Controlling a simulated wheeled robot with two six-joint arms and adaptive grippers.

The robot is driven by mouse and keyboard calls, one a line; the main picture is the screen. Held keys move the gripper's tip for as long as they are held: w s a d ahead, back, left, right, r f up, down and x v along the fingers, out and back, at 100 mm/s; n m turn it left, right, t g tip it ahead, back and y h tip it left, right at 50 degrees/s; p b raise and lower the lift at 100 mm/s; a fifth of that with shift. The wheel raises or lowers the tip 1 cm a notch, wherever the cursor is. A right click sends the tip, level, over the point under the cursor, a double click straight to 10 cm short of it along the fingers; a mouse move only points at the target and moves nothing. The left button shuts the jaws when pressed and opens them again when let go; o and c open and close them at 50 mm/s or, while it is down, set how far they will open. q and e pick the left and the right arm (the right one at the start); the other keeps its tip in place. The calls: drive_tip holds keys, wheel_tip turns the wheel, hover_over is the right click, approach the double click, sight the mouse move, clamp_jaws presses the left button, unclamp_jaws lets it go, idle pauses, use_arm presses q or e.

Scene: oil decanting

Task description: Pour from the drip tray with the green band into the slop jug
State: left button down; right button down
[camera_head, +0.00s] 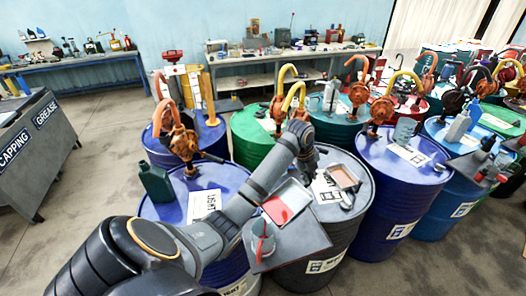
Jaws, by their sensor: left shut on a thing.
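My left gripper (309,163) is at the end of my arm, above the dark drum in the middle. It is shut on a shallow pale drip tray (291,196); the grip itself is small and partly hidden. Red liquid lies toward the tray's lower left side, so the tray looks tilted. I cannot make out a green band. A small grey jug with red on it (262,246), seemingly the slop jug, is just below the tray's lower left corner. I cannot tell if liquid is falling. My right gripper is not in view.
The jug is on a flat grey board (302,240). Another shallow tray with a reddish rim (343,177) lies on the dark drum (345,222). Blue drums (388,195) and curved-spout pumps (183,140) crowd around. A green bottle (155,182) stands at left.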

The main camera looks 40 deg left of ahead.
use_arm(q)
drive_tip(key=shift+s+r, duration=0.15)
drive_tip(key=shift+s, duration=0.05)
drive_tip(key=shift+w, duration=0.1)
drive_tip(key=shift+s+a+r+t, duration=0.15)
drive_tip(key=shift+s+r+t, duration=0.2)
drive_tip(key=shift+s+t, duration=0.35)
idle(1.0)
